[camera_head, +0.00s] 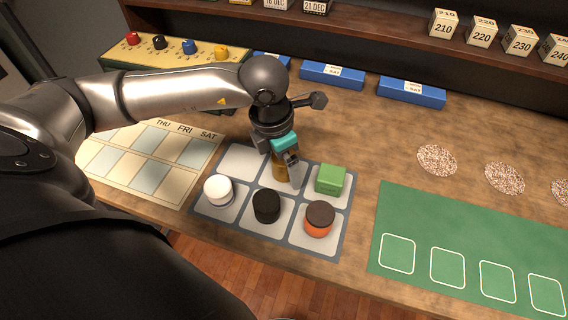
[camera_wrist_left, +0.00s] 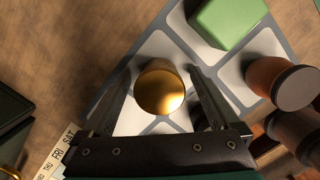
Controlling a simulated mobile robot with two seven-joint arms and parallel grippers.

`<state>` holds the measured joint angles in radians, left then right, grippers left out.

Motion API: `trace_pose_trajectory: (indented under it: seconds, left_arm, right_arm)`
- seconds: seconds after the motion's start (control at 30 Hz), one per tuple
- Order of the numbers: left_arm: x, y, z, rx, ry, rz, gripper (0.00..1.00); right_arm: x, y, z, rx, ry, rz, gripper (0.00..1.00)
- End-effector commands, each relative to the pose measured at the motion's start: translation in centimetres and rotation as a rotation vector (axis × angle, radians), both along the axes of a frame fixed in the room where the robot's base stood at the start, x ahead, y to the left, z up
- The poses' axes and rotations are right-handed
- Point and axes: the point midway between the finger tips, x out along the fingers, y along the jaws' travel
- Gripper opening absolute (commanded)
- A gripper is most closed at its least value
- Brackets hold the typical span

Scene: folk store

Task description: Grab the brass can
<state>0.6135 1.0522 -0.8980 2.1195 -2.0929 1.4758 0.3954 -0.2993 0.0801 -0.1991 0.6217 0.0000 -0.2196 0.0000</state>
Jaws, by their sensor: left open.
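The brass can (camera_wrist_left: 160,88) shows in the left wrist view as a round golden top between the two fingers of my left gripper (camera_wrist_left: 163,98). The fingers are apart on either side of it, and I see a gap on both sides. In the head view the brass can (camera_head: 280,172) is partly hidden behind my left gripper (camera_head: 286,165), which points down over the back middle cell of a grey tray (camera_head: 237,224). My right gripper is not in view.
Around it on the tray are a green block (camera_head: 330,180), a white can (camera_head: 218,190), a black can (camera_head: 266,206) and an orange can with a dark lid (camera_head: 319,219). A green mat (camera_head: 470,225) lies right, a calendar board (camera_head: 150,165) left. Blue boxes (camera_head: 332,76) stand behind.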

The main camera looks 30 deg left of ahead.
Motion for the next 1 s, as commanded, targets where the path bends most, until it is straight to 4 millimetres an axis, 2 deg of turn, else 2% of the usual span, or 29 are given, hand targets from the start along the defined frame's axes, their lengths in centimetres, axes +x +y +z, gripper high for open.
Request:
trace_pose_trajectory:
  seconds: [0.2, 1.0]
  left_arm:
    - [0.03, 0.02, -0.03, 0.001, 0.0, 0.0, 0.94]
    - [0.03, 0.03, 0.02, 0.001, 0.0, 0.0, 0.04]
  right_arm:
    - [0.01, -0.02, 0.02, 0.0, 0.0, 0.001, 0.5]
    - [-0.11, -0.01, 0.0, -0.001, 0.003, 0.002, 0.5]
